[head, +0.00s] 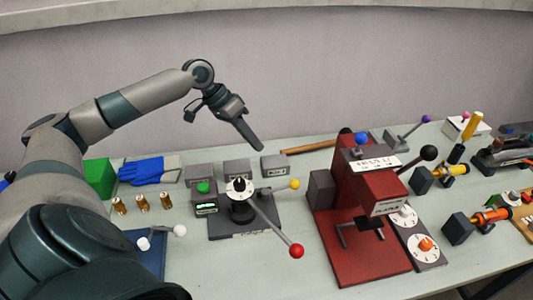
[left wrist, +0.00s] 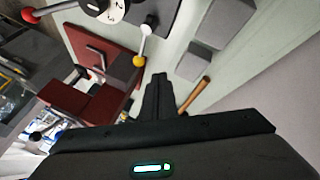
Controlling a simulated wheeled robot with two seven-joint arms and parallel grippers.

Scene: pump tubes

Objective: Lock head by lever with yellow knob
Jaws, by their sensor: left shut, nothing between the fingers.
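The lever with the yellow knob (head: 294,184) comes off the right side of the round black-and-white head (head: 240,192) on a dark base plate (head: 217,228). A longer lever with a red knob (head: 296,251) comes off the same head toward the front. In the left wrist view the yellow knob (left wrist: 138,62) hangs below its white-tipped lever, left of my fingers. My left gripper (head: 256,146) is shut and empty, raised above the table behind and left of the yellow knob. It also shows in the left wrist view (left wrist: 159,80). My right gripper is not in view.
A dark red press (head: 340,265) stands right of the head. Grey blocks (head: 237,168) and a wooden-handled hammer (head: 310,146) lie behind it. Some table between head and press is clear.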

